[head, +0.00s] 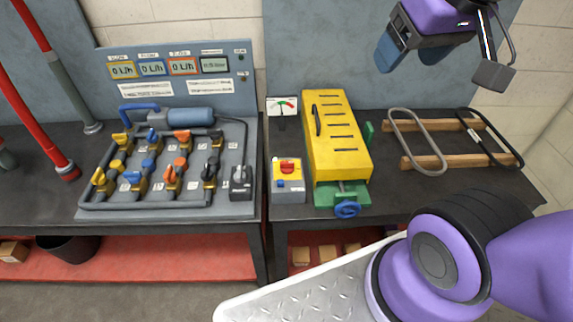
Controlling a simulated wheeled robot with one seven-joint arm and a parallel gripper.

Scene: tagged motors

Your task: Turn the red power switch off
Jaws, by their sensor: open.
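The red power switch (287,166) is a red rotary handle on a yellow plate, on the front of a small grey box (290,193). The box stands on the right-hand bench, just left of the yellow machine. I cannot tell its on or off position for sure from here. My gripper (411,52) is high at the upper right, above and behind the bench, well apart from the switch. It is open, with nothing seen between its blue fingers.
A yellow slotted housing (338,140) with a green vise and blue handwheel (347,209) stands right of the switch. A gauge (282,106) stands behind it. A valve panel (165,170) fills the left bench. Belts (418,140) lie on wooden bars at right.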

